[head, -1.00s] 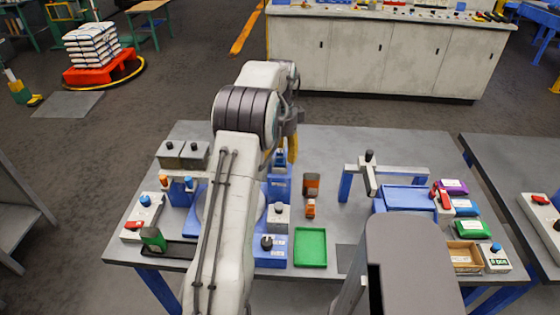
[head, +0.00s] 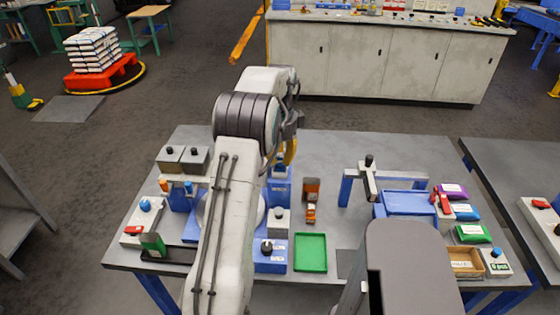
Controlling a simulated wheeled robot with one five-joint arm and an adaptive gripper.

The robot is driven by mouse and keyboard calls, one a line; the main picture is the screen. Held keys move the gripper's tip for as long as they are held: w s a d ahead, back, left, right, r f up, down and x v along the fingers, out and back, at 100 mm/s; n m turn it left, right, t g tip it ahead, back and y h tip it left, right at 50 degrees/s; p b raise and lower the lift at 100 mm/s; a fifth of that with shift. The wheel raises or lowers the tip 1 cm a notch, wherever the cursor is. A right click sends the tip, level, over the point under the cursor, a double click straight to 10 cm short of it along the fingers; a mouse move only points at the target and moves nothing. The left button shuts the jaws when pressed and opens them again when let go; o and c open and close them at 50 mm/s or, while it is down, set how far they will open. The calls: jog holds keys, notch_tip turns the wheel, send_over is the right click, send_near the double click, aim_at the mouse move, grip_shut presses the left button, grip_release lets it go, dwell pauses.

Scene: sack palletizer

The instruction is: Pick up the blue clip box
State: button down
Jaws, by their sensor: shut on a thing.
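My gripper (head: 286,157) is at the far side of the arm, low over the back of a blue stand (head: 279,190) on the grey table. One yellow finger shows, and the arm hides most of the rest. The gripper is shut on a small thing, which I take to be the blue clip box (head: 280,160). Only a sliver of it shows, just above the stand. I cannot tell whether it touches the stand.
The table (head: 335,150) is clear behind the gripper. An orange and brown device (head: 311,195) and a green tray (head: 310,252) are right of the stand. A blue bin (head: 408,203) and coloured packs (head: 453,191) are farther right. Two grey boxes (head: 183,158) are left.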

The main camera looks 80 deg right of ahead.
aim_at(280, 155)
notch_tip(280, 155, up, 4)
jog(key=shift+r, duration=0.1)
jog(key=s+a+r+p, duration=0.5)
jog(key=s+r, duration=0.5)
jog(key=r, duration=0.1)
jog(key=shift+s+a+r, duration=0.15)
jog(key=shift+s+r, duration=0.05)
jog(key=shift+r, duration=0.2)
dwell(0.6)
jog(key=shift+w+f, duration=0.1)
jog(key=shift+f, duration=0.05)
dwell(0.4)
